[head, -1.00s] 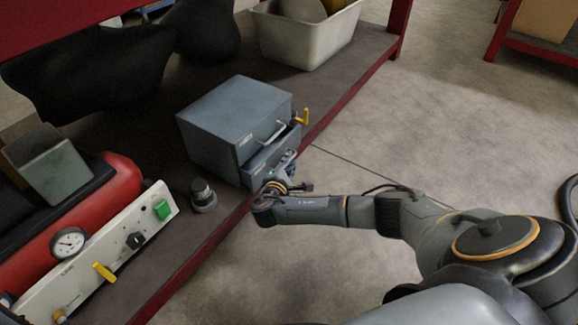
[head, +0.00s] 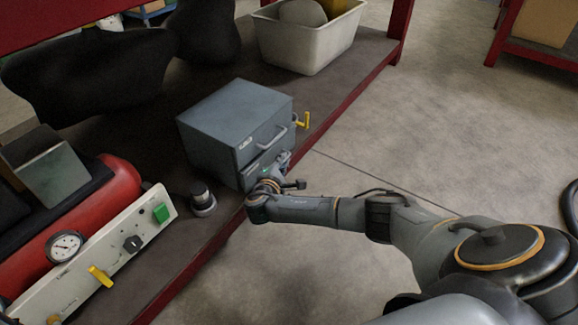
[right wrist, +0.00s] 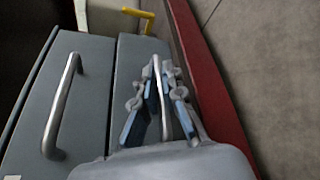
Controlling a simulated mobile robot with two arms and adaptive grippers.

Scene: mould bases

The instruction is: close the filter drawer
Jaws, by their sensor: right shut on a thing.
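A grey cabinet (head: 225,115) with two drawers stands on the dark shelf. Its upper drawer is shut, and its handle (right wrist: 62,105) shows in the right wrist view. The lower drawer (head: 249,174) looks almost or fully flush with the front; I cannot tell if a small gap is left. My right gripper (head: 281,163) is at the lower drawer. In the right wrist view my right gripper (right wrist: 160,85) has its blue-padded fingers shut on the lower drawer's bar handle (right wrist: 158,72). The gripper hides part of this drawer's front. My left gripper is out of view.
A yellow lever (head: 304,121) sticks out beside the cabinet. A black-and-grey knob-like part (head: 202,197) stands left of it. A white control panel (head: 75,292) and red tank (head: 115,185) are at the left. A pale bin (head: 312,50) is behind.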

